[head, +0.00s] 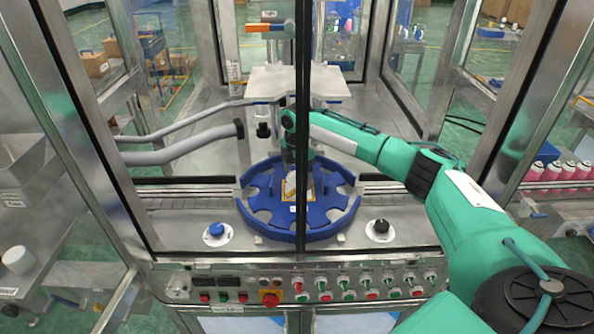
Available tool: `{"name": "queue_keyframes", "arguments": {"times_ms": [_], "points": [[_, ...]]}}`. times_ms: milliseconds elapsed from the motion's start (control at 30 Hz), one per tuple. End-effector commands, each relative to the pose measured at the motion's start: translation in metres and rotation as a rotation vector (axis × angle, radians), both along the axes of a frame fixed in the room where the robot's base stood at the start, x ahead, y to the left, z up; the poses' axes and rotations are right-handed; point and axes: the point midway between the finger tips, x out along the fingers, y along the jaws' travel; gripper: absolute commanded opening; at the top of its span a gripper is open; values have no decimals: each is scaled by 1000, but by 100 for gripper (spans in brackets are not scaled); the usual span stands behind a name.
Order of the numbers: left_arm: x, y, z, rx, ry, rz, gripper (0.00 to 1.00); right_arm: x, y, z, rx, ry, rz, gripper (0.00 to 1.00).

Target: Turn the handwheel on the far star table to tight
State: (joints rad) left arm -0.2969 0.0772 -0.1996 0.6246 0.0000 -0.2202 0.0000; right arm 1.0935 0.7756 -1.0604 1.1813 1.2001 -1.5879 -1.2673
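The blue star table (262,222), a round notched disc, lies in the middle of the machine deck. My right arm comes in from the right through the open front. Its wrist bends down over the back half of the star table. My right gripper (291,163) is a small dark shape there, partly behind a black upright door edge. I cannot tell whether its fingers are open or shut, or whether they touch anything. No handwheel shows clearly on the star table; the gripper and the door edge cover its centre. My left gripper is not in view.
A yellow-edged label (290,192) lies on the star table. A blue knob (216,230) and a black knob (380,228) flank it on the deck. The control panel (340,286) runs along the front. Black door edges (303,60) and grey hoses (185,146) stand close by.

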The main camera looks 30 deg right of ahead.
Motion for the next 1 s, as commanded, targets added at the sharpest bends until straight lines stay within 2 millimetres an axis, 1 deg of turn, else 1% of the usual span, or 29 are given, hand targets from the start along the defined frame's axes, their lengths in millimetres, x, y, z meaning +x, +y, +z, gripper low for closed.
{"name": "queue_keyframes", "arguments": {"times_ms": [267,300,467,500,533,767,1000], "points": [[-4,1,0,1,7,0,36,0,0,-3,0,0,0,89],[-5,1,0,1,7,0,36,0,0,-3,0,0,-1,87],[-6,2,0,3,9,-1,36,0,0,-2,0,0,-1,56],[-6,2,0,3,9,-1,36,0,0,-2,0,0,-1,48],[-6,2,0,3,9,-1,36,0,0,-2,0,0,-1,44],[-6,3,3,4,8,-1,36,0,0,-1,0,1,-16,45],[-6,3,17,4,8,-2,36,0,0,1,1,3,-114,45]]}}
